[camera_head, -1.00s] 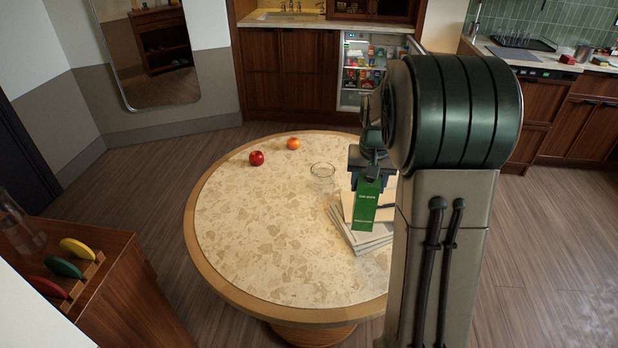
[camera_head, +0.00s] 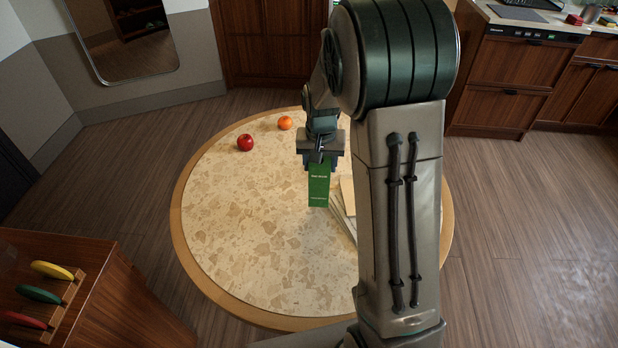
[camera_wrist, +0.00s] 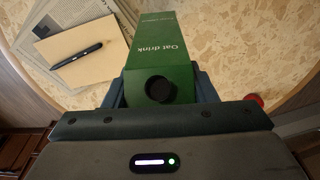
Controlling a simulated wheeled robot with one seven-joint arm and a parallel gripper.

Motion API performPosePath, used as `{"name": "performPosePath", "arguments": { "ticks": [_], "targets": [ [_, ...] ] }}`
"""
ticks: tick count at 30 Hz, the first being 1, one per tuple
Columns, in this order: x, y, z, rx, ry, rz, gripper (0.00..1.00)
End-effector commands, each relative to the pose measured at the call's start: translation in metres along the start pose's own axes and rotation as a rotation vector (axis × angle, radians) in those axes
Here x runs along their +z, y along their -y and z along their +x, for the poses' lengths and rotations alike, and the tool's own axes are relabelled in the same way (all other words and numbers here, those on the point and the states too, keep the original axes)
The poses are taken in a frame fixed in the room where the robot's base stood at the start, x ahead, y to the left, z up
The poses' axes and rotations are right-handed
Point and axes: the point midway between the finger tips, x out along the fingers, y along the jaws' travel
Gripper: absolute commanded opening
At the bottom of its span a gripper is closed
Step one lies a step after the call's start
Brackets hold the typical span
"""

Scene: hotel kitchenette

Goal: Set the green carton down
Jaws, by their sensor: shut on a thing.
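The green carton (camera_head: 319,186), labelled "Oat drink" in the wrist view (camera_wrist: 165,50), is held upright in my gripper (camera_head: 320,164). The dark fingers are shut on it, one on each side, near its black cap (camera_wrist: 159,88). In the head view the carton is over the round table (camera_head: 240,235), just left of a stack of papers or books. I cannot tell whether its base touches the table top.
A red apple (camera_head: 245,142) and an orange fruit (camera_head: 285,122) sit at the table's far left. The stack (camera_head: 343,215) lies partly behind my arm; a notebook with a pen (camera_wrist: 78,56) tops it. The table's left and front are clear. A wooden cabinet (camera_head: 110,290) stands front left.

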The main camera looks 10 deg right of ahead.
Motion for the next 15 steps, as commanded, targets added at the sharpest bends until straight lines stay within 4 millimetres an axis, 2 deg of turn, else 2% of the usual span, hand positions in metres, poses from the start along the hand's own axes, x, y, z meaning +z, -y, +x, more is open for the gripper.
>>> {"name": "performPosePath", "arguments": {
  "ticks": [3,6,10,15],
  "targets": [
    [0.009,0.018,0.009,0.0,0.001,-0.001,0.0],
    [0.012,0.025,0.014,0.0,-0.001,0.001,0.0],
    [0.015,0.027,0.023,0.001,0.001,0.003,0.0],
    [0.017,0.027,0.046,0.001,0.001,0.003,0.0]
  ]
}}
